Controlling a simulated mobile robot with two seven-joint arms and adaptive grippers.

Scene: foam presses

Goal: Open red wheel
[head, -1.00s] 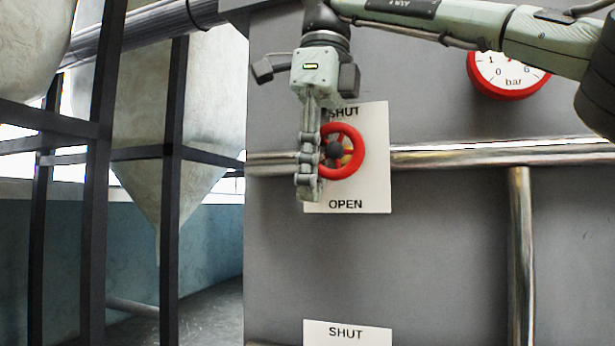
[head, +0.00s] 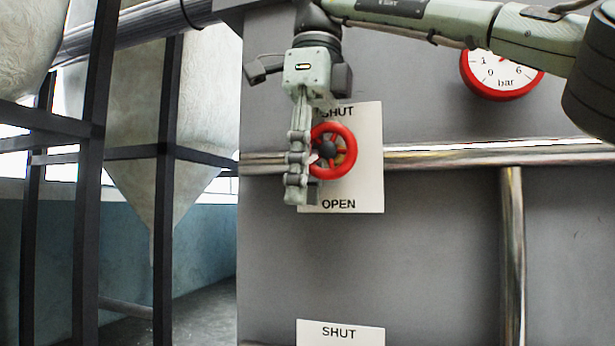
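The red wheel (head: 328,149) with a dark hub sits on a white plate (head: 368,185) in the head view. The plate reads SHUT above the wheel and OPEN below it. My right gripper (head: 296,197) hangs with its fingers pointing down along the left side of the wheel. The fingers overlap in this view and cover part of the wheel's left edge. I cannot tell whether they touch the rim or how far apart they are. My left gripper is not in view.
A horizontal pipe (head: 450,153) runs behind the wheel across the grey panel (head: 430,260), and a vertical pipe (head: 512,250) drops at the right. A red-rimmed gauge (head: 500,72) is at upper right. A second SHUT plate (head: 340,334) shows at the bottom. Dark frame posts (head: 165,200) stand left.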

